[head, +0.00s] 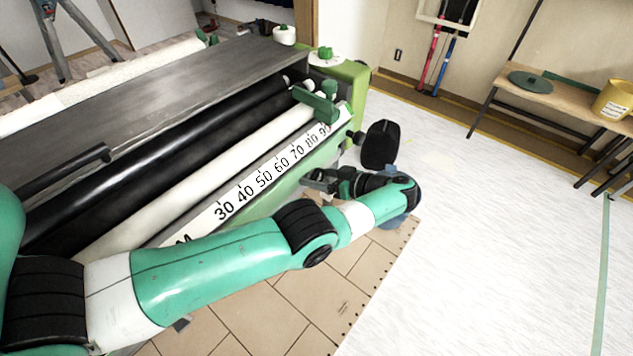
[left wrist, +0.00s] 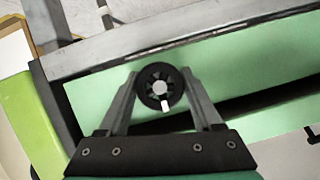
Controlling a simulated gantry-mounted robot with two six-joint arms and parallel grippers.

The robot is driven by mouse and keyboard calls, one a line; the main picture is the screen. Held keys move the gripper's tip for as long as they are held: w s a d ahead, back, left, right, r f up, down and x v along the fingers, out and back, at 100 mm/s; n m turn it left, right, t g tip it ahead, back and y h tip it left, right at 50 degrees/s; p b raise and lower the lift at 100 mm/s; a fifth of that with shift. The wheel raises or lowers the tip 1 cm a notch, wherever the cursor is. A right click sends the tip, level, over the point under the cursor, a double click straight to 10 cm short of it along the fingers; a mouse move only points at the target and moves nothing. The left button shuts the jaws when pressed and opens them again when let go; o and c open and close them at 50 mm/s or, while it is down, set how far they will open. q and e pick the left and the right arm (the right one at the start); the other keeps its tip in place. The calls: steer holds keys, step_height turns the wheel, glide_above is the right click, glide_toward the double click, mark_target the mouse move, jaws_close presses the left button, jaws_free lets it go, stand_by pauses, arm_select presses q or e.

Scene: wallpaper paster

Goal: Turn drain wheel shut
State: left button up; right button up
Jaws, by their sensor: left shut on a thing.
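The drain wheel (left wrist: 153,97) is a small black ribbed knob with a pale centre and a white mark at its lower rim. It sits on the green side panel (left wrist: 95,98) of the pasting machine. My left gripper (left wrist: 161,95) is shut on it, one finger on each side. In the head view my left gripper (head: 318,181) reaches the machine's front below the ruler strip, and the wheel is hard to make out there. My right gripper is not in view.
The machine has a grey top cover (head: 190,80), rollers and a numbered ruler strip (head: 265,180). A black rounded paddle-like part (head: 381,145) stands close beside my left wrist. Light floor is open at right, before a bench (head: 565,95) with a yellow bucket (head: 615,101).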

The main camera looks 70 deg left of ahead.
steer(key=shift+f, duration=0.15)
arm_select(q)
steer(key=o, duration=1.4)
steer(key=shift+c, duration=0.2)
steer(key=shift+r, duration=0.1)
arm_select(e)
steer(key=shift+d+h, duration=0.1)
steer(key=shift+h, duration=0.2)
